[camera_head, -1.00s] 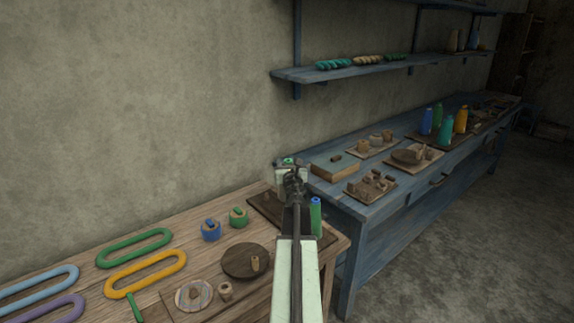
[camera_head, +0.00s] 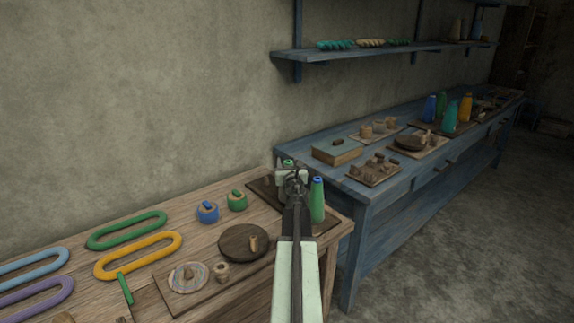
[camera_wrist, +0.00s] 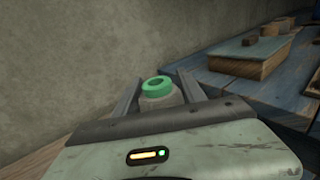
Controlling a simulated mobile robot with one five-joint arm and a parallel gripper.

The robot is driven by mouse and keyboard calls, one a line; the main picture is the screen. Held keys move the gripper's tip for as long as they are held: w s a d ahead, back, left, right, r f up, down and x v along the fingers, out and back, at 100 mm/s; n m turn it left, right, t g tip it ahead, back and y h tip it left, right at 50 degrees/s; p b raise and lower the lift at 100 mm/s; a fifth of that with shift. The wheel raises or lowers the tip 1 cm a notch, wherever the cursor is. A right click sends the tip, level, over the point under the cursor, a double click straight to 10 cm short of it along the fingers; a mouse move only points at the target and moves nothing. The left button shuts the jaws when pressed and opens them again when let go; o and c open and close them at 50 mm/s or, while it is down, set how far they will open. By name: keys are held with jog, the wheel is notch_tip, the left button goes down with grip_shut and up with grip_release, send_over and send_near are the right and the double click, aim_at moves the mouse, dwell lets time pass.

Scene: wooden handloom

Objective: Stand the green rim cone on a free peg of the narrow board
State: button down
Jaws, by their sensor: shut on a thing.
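The green rim cone (camera_wrist: 158,88) is pale grey with a bright green ring at its top. In the wrist view it stands upright between the two fingers of my gripper (camera_wrist: 158,94), which are shut on it. In the head view only its green top (camera_head: 287,162) shows above my gripper (camera_head: 291,178). The dark narrow board (camera_head: 262,188) lies at the right end of the wooden table, below and around my gripper in the picture. A full green cone (camera_head: 317,203) stands on its right part. My arm hides the board's middle; its pegs cannot be told clearly.
Blue (camera_head: 208,212) and green (camera_head: 237,201) spools and a dark disc (camera_head: 244,243) lie left of the board. Coloured loops (camera_head: 138,254) lie farther left. A blue bench (camera_head: 362,205) with a box (camera_head: 337,151) stands to the right. A wall rises behind.

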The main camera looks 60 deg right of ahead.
jog(key=c, duration=0.6)
grip_release()
jog(key=shift+s+a, duration=0.1)
jog(key=v, duration=0.7)
jog(key=shift+a, duration=0.25)
jog(key=shift+s+r, duration=0.1)
jog(key=shift+s, duration=0.1)
